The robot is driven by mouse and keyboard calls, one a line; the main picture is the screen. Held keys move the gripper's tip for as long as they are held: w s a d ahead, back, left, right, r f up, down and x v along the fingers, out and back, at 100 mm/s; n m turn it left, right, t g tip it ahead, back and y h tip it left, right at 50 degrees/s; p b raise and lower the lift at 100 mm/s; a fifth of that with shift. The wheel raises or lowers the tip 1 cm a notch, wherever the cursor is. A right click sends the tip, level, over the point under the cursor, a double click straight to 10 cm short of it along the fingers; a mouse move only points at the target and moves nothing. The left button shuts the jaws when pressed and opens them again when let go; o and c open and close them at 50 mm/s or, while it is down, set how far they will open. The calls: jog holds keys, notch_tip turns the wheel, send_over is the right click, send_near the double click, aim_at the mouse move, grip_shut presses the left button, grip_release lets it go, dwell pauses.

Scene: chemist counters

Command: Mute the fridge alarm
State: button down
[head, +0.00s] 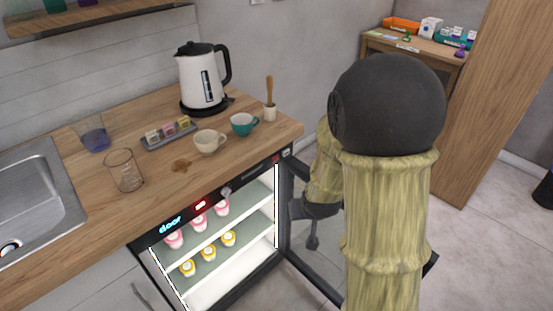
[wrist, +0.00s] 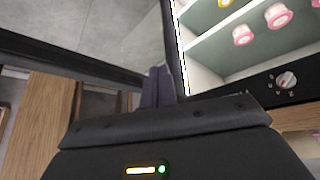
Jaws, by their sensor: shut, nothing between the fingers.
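The small fridge under the counter stands open, its lit inside showing in the head view. Its black control panel (head: 235,189) shows blue letters reading "door" (head: 170,224) and a lit red mark (head: 200,205). A round knob (head: 226,193) and a small red spot (head: 276,159) sit further right on the panel. The knob (wrist: 286,80) also shows in the wrist view, right of my gripper. My gripper (wrist: 157,88) is shut and empty, close to the fridge opening's edge. In the head view my arm mostly hides it. The open fridge door (head: 316,277) is partly hidden behind my arm.
Pink-topped and yellow-topped containers (head: 208,253) stand on the fridge shelves. On the counter are a kettle (head: 202,80), a teal cup (head: 243,124), a cream cup (head: 209,142), a glass (head: 124,170) and a sink (head: 30,195). A wooden cabinet (head: 497,100) stands at right.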

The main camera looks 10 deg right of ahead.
aim_at(275, 159)
jog(key=w+f+n+t+h+p, duration=0.1)
jog(key=w+n+t, duration=0.3)
jog(key=w+t, duration=0.2)
jog(key=w+d+f+n+t+h+p, duration=0.1)
jog(key=w+n+t, duration=0.3)
jog(key=w+t, duration=0.2)
jog(key=shift+w+d+h, duration=0.3)
jog(key=shift+w, duration=0.15)
jog(key=w+a, duration=0.5)
jog(key=w, duration=0.2)
jog(key=shift+w+a, duration=0.15)
dwell(1.8)
jog(key=shift+w+a, duration=0.2)
jog(key=shift+w, duration=0.05)
